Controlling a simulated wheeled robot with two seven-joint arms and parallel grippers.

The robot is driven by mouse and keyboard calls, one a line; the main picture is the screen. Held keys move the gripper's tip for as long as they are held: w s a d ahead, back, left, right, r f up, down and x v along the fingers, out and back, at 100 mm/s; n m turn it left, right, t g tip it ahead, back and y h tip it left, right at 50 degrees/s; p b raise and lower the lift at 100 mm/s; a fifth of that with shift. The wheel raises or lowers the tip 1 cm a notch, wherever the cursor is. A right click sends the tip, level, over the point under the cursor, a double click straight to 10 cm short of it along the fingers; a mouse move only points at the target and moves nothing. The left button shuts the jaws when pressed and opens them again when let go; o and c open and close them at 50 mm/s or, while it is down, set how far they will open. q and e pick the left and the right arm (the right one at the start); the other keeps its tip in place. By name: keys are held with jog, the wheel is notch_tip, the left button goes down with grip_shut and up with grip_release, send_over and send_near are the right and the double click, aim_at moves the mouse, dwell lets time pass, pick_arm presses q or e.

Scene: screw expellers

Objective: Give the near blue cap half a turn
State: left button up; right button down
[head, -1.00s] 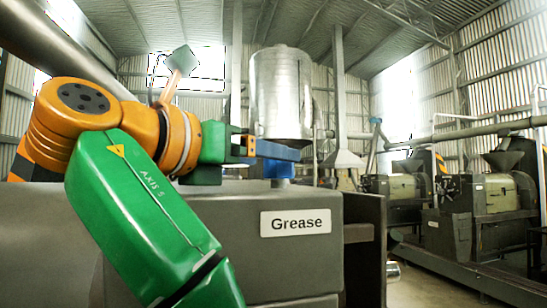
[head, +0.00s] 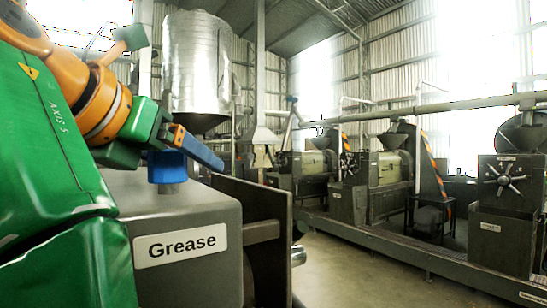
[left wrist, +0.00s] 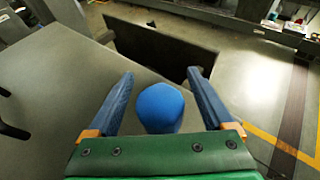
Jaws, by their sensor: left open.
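The near blue cap (head: 167,175) stands upright on top of the grey machine housing labelled "Grease" (head: 182,247). In the left wrist view the cap (left wrist: 160,107) shows as a rounded blue knob between my two blue fingers. My left gripper (head: 208,150) is level with the top of the cap in the head view, and a finger hides part of the cap. In the left wrist view the left gripper (left wrist: 160,74) is open, with visible gaps on both sides of the cap. My right gripper is not in view.
A dark upright plate (head: 262,235) stands at the housing's right end. A row of screw presses (head: 390,175) runs along the right, with open floor (head: 345,270) before it. A metal tank (head: 197,65) is behind.

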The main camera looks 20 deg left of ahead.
pick_arm(q)
jog(key=shift+a, duration=0.1)
jog(key=c, duration=0.4)
grip_shut()
jog(key=shift+h, duration=0.3)
jog(key=m+h, duration=0.1)
jog(key=d+m+h, duration=0.1)
jog(key=m+h, duration=0.1)
jog(key=shift+s+r+g+p, duration=0.1)
jog(key=shift+g+p, duration=0.2)
jog(key=shift+p, duration=0.1)
jog(key=shift+s+d+m+g+h+p, duration=0.2)
jog(key=shift+m+g+h, duration=0.35)
jog(key=shift+m+h, duration=0.6)
jog(key=shift+s+d+m+g+h+p, duration=0.1)
jog(key=shift+d+m+g+h+p, duration=0.15)
jog(key=shift+m+g+h, duration=0.6)
jog(key=shift+m+h, duration=0.4)
jog(key=shift+h, duration=0.1)
